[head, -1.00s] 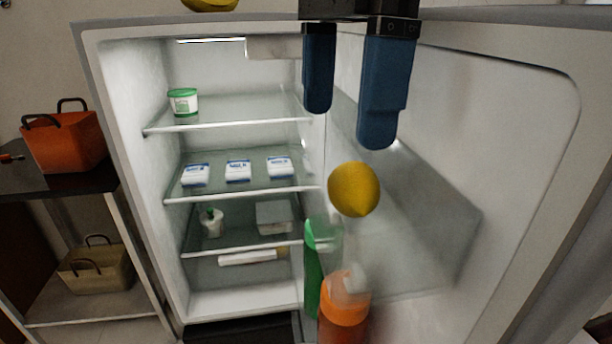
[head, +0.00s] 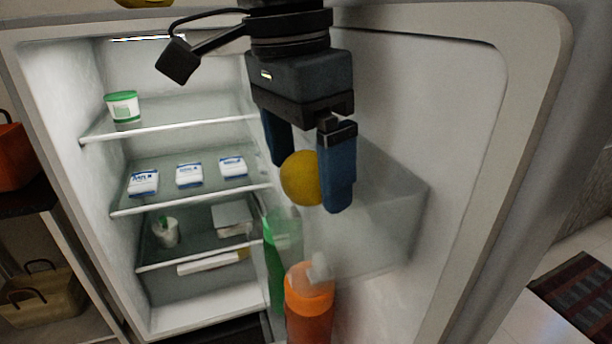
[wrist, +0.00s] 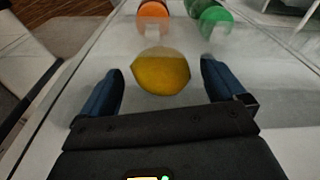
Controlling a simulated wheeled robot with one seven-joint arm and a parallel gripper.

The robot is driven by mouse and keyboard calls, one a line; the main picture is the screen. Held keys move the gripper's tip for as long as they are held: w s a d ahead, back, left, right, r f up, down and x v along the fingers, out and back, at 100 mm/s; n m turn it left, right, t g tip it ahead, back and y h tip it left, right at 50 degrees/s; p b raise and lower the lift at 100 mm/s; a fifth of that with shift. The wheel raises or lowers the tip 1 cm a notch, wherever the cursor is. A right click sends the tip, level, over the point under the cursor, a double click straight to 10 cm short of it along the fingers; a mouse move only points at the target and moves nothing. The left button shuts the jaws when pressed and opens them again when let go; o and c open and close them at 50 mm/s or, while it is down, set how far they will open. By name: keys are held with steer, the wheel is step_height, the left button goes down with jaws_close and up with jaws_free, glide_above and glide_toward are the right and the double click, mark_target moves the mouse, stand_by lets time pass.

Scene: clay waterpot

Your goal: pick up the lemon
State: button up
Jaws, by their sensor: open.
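In the wrist view the lemon (wrist: 161,71) lies ahead, between and slightly beyond the open fingertips (wrist: 162,76). A gap shows on each side of it, so the fingers do not appear to touch it.
An orange bottle (head: 309,305) and a green bottle (head: 275,262) stand close to the lemon at the clear door bin (head: 385,225). The open fridge door (head: 420,130) is on the right. Fridge shelves (head: 180,193) with milk packs (head: 189,175) are on the left.

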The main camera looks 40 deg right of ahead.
steer(key=c, duration=1.1)
steer(key=shift+r, duration=0.1)
